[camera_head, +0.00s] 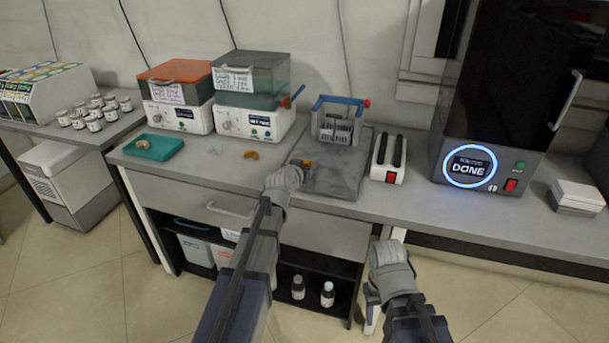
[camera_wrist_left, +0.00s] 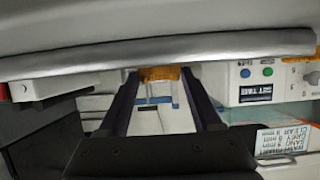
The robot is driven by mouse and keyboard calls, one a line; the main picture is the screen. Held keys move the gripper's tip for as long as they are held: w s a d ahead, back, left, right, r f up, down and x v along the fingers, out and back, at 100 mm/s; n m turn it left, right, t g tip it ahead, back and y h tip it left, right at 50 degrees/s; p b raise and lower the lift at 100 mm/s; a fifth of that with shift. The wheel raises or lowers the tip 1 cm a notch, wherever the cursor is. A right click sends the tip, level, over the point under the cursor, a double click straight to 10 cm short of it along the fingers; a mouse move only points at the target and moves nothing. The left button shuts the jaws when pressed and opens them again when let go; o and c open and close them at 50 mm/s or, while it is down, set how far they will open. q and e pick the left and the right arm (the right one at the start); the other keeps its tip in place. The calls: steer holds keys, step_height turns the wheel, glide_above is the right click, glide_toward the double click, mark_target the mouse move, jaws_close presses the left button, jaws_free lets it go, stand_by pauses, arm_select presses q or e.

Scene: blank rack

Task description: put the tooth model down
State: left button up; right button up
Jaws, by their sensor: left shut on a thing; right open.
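My left gripper (camera_head: 299,166) is shut on an orange tooth model (camera_head: 308,163). It is over the left part of a grey mat (camera_head: 345,185) on the bench, mostly hidden behind my wrist. In the left wrist view the orange tooth model (camera_wrist_left: 160,73) shows between the two dark fingertips; I cannot tell whether it touches the mat. Another orange-tan model (camera_head: 251,155) lies on the bench to the left. My right gripper (camera_head: 388,250) is open and low in front of the bench, its fingers largely hidden by the wrist.
Two wash units (camera_head: 180,115) (camera_head: 250,122) stand behind. A teal tray (camera_head: 152,147) is at left.

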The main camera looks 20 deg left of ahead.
arm_select(q)
steer(key=shift+f, duration=0.15)
arm_select(e)
steer(key=shift+f, duration=0.2)
arm_select(q)
steer(key=shift+f, duration=0.1)
steer(key=shift+f, duration=0.15)
steer(key=o, duration=1.3)
arm_select(e)
steer(key=shift+f, duration=0.15)
arm_select(q)
steer(key=shift+r, duration=0.3)
steer(key=p+v, duration=0.4)
steer(key=v, duration=0.7)
steer(key=shift+s+r+p, duration=0.1)
steer(key=shift+p, duration=0.25)
steer(key=shift+s+r, duration=0.1)
steer(key=shift+s, duration=0.3)
arm_select(e)
step_height(320, 180, up, 5)
steer(key=shift+f, duration=0.1)
